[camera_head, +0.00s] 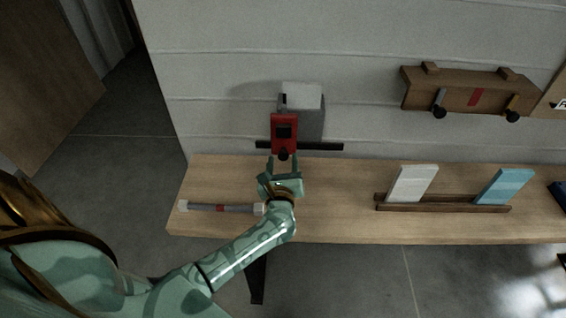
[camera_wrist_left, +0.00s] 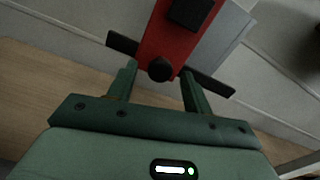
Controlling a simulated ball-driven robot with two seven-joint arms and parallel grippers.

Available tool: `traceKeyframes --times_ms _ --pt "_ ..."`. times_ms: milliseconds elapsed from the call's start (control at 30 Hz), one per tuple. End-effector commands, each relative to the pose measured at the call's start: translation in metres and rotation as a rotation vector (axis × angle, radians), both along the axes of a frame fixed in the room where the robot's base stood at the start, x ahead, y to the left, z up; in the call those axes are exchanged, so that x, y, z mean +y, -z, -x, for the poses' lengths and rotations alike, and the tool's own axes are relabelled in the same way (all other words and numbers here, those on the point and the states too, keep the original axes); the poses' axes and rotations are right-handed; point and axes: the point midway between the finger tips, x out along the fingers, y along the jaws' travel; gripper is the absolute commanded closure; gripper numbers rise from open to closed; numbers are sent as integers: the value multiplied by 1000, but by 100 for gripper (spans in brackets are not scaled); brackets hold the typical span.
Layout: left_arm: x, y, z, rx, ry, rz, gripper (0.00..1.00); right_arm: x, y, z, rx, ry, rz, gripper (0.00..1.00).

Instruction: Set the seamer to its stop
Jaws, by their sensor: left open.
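The seamer is a grey box (camera_head: 306,101) with a red front part (camera_head: 284,126), mounted at the back of the wooden bench against the wall. A black knob (camera_head: 283,155) sits at the lower end of the red part, and it also shows in the left wrist view (camera_wrist_left: 160,69). A black bar (camera_head: 325,147) runs across behind it. My left gripper (camera_head: 284,165) is open, its fingers spread either side of the knob, with visible gaps. In the wrist view its fingertips (camera_wrist_left: 157,75) flank the knob without touching it. My right gripper is not in view.
A grey rod (camera_head: 220,208) with pale ends and a red band lies on the wooden bench (camera_head: 335,222). A wooden rack (camera_head: 440,207) holds a white card (camera_head: 411,183) and a blue card (camera_head: 504,186) to the right. A brown wall panel (camera_head: 462,94) carries two black-knobbed levers.

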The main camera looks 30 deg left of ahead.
Motion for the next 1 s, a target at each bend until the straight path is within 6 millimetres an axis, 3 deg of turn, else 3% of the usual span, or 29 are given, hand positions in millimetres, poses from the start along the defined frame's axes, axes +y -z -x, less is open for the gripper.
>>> traceKeyframes --times_ms 333,500,533,733,1000 --pt "2 0 -4 0 1 0 50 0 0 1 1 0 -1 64" --pt "2 0 -4 0 0 0 97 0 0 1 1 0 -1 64" --pt "2 0 -4 0 0 0 100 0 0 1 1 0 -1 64" --pt "-9 3 -11 -1 0 5 100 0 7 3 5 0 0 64" --pt "-63 7 -44 1 4 4 100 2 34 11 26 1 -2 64"
